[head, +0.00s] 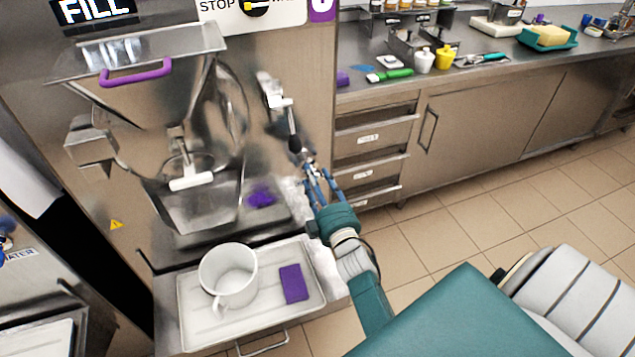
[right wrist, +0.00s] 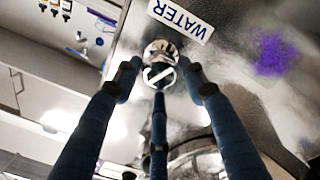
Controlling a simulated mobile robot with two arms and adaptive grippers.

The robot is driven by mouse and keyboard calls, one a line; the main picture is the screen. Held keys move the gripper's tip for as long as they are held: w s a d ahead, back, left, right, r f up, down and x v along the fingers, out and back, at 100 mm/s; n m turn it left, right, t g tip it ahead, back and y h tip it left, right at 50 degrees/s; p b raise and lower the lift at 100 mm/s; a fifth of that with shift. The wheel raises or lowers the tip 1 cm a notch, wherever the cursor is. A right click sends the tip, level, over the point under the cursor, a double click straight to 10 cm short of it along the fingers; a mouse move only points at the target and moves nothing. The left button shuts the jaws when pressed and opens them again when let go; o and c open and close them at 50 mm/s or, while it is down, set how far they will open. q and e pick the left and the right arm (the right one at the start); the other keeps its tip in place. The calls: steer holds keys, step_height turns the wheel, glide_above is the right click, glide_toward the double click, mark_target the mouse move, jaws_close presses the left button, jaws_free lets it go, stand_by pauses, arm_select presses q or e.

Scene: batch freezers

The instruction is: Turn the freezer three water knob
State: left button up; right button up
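In the right wrist view, a round metallic knob (right wrist: 160,67) with a pale bar across its face sits on the steel panel below a WATER label (right wrist: 181,18). My right gripper (right wrist: 158,80) points at it, with its dark blue fingers spread and one fingertip on either side of the knob. The third finger is below it. I cannot tell whether any finger touches the knob. In the head view, my right gripper (head: 309,166) is at the right side of the freezer (head: 300,60), and the knob is not clearly visible there. My left gripper is not identifiable in either view.
A white jug (head: 229,276) and a purple block (head: 293,284) are on a tray (head: 200,333) below the freezer spout. A black-handled metal lever (head: 277,101) is just above my right gripper. A counter (head: 480,75) with drawers stands right; tiled floor (head: 440,215) lies before it.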

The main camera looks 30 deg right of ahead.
steer(key=shift+f, duration=0.25)
steer(key=v, duration=0.7)
steer(key=shift+s+a, duration=0.1)
steer(key=shift+s, duration=0.1)
stand_by(0.3)
